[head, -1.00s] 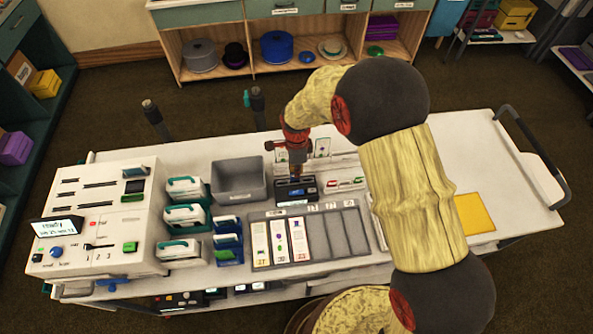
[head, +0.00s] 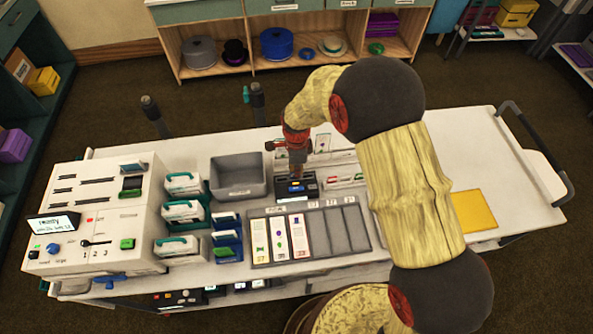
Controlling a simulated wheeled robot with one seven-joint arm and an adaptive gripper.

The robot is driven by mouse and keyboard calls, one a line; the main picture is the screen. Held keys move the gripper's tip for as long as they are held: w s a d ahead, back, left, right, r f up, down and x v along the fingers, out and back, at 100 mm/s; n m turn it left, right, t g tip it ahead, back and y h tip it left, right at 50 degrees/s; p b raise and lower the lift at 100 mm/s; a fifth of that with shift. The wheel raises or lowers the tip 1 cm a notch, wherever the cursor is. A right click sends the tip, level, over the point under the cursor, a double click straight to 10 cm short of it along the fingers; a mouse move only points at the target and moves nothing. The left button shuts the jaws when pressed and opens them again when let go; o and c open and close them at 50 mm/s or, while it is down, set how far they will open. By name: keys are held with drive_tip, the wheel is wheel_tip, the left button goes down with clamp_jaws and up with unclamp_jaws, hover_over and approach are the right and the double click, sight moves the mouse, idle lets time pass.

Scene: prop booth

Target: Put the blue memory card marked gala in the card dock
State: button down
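A small black box (head: 312,189), which looks like the card dock, stands at the middle of the white worktop, behind the slotted grey tray. My gripper (head: 297,176) points down directly over it, its tips at or just above the top. A small blue patch (head: 296,188) shows on the box below the fingers. I cannot tell whether it is the memory card or part of the box. No gala marking is readable. The fingers are too small and dark to show whether they are open or shut.
A grey slotted tray (head: 337,242) holds several pale strips. An empty grey bin (head: 238,176) and white-and-teal cases (head: 183,211) stand left. The left console's screen (head: 52,222) reads "ready". A yellow mat (head: 473,210) lies right, with bare worktop behind it.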

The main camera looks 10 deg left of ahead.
drive_tip(key=c, duration=2.5)
unclamp_jaws()
drive_tip(key=o, duration=0.5)
drive_tip(key=shift+o, duration=0.2)
wheel_tip(320, 180, up, 12)
